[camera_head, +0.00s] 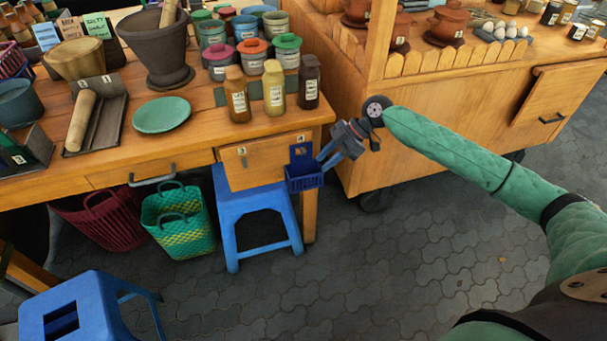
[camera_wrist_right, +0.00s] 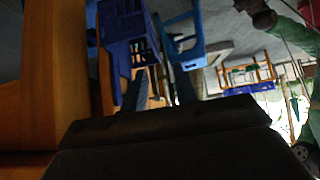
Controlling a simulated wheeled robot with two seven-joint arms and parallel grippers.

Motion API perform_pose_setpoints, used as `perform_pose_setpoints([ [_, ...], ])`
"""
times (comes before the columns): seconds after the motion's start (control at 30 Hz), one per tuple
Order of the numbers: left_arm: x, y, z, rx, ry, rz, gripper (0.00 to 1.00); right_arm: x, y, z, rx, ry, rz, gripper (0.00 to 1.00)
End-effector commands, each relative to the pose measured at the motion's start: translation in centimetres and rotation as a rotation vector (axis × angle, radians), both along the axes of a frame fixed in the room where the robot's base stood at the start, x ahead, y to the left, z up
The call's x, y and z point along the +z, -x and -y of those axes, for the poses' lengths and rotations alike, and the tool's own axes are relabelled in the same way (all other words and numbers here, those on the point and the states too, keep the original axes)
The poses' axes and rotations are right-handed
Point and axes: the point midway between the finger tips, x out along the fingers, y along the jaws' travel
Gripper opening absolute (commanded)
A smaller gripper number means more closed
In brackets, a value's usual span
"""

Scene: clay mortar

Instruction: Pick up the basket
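A small dark blue basket (camera_head: 304,180) with a tall back plate hangs at the right front corner of the wooden table. My right gripper (camera_head: 324,160) is just to its right, with its two fingers apart and pointing toward it. In the right wrist view the basket (camera_wrist_right: 124,28) is upper left, beyond the fingers (camera_wrist_right: 160,80). The left finger overlaps its lower part in that picture; I cannot tell whether they touch. A dark red basket (camera_head: 105,222) and a green and yellow woven basket (camera_head: 180,225) stand on the floor under the table. My left gripper is not in view.
The wooden table (camera_head: 150,165) holds jars, a mortar and a green plate (camera_head: 161,115). A blue stool (camera_head: 250,200) stands below the hanging basket, another blue stool (camera_head: 88,305) at lower left. A wooden cart (camera_head: 450,90) is close behind my right gripper. Paved floor (camera_head: 400,260) is clear in front.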

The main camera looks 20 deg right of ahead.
Motion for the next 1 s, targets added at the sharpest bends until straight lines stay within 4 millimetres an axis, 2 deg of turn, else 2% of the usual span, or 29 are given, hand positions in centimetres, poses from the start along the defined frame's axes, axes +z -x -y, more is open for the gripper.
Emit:
perform_pose_setpoints([
  [0.27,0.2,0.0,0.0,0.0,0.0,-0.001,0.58,-1.6,-0.2,-1.4,0.0,-0.001,-0.001,0.29],
  [0.6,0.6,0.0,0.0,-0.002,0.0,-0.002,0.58,-4.8,-0.6,-3.9,0.0,0.001,-0.001,0.29],
  [0.83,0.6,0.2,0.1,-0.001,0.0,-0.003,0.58,-5.0,-0.6,-4.0,-0.001,0.001,-0.001,0.29],
  [1.0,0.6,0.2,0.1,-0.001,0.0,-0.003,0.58,-5.0,-0.6,-4.0,-0.001,0.001,-0.001,0.0],
])
